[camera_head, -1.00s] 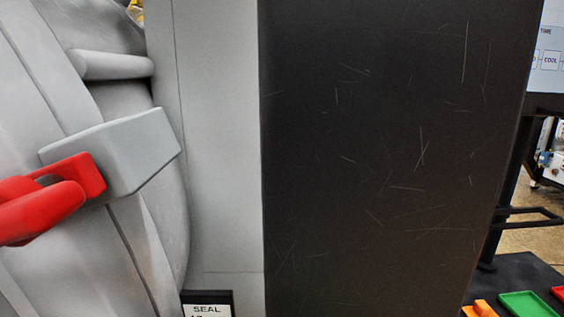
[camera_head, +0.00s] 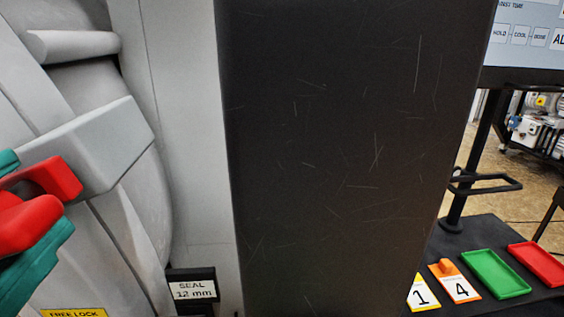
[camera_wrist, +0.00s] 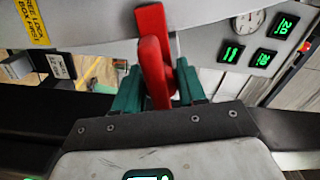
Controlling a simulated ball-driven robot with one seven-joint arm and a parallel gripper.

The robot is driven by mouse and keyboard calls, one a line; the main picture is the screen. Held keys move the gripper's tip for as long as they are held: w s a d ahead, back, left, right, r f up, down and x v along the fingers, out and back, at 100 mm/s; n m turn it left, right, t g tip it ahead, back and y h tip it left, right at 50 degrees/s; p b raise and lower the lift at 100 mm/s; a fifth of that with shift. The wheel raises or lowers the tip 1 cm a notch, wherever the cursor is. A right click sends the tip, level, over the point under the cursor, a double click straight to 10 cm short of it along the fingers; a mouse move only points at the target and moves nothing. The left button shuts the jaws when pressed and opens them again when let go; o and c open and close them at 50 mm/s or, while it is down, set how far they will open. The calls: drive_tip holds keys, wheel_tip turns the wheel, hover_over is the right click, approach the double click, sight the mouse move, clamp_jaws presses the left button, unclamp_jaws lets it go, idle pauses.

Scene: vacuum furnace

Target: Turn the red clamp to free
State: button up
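The red clamp (camera_head: 48,180) is at the left edge of the head view, by a grey block on the rounded grey furnace body. Its handle points toward my gripper. In the wrist view the red clamp (camera_wrist: 152,50) runs from the grey body down between the fingers. My gripper (camera_wrist: 160,85) has teal fingers, one on each side of the red handle, close against it with little gap. In the head view my gripper (camera_head: 30,265) shows teal above and below the handle. The contact faces are partly hidden.
A dark scratched panel (camera_head: 340,150) fills the middle of the head view. A SEAL 12 mm label (camera_head: 192,290) and a yellow lock label (camera_head: 75,313) are low at left. Green (camera_head: 496,274) and red (camera_head: 538,264) trays lie on a dark table at right. A gauge (camera_wrist: 247,25) shows in the wrist view.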

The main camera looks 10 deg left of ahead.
clamp_jaws()
drive_tip(key=shift+n, duration=0.4)
drive_tip(key=shift+n+p, duration=2.4)
drive_tip(key=shift+n, duration=6.2)
unclamp_jaws()
